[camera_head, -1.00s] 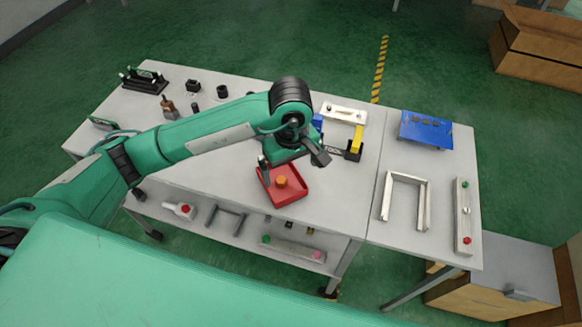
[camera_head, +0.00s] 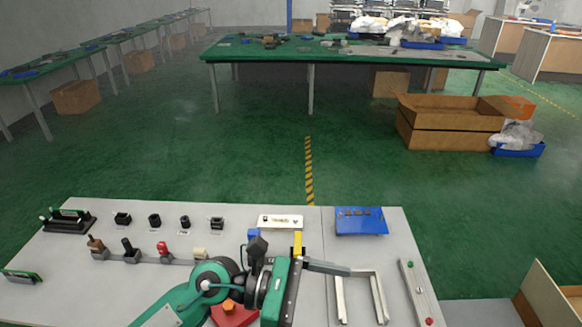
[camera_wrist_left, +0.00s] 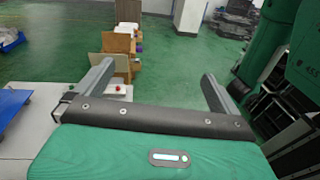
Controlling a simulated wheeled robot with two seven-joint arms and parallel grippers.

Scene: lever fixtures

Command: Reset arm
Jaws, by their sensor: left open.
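My left arm comes in from the bottom of the head view, in front of the near middle of the grey table (camera_head: 60,290). Its gripper (camera_head: 335,268) is raised above the table and points to the right. In the left wrist view the two grey fingers of this gripper (camera_wrist_left: 155,78) stand wide apart with nothing between them. Floor and cardboard boxes (camera_wrist_left: 117,50) show beyond them. My right gripper is in neither view.
A red tray (camera_head: 240,318) with an orange knob is partly hidden by my arm. Several small lever fixtures (camera_head: 131,252) stand on the left half. A blue plate (camera_head: 360,221), a U-shaped metal frame (camera_head: 341,300) and a button bar (camera_head: 416,293) lie on the right.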

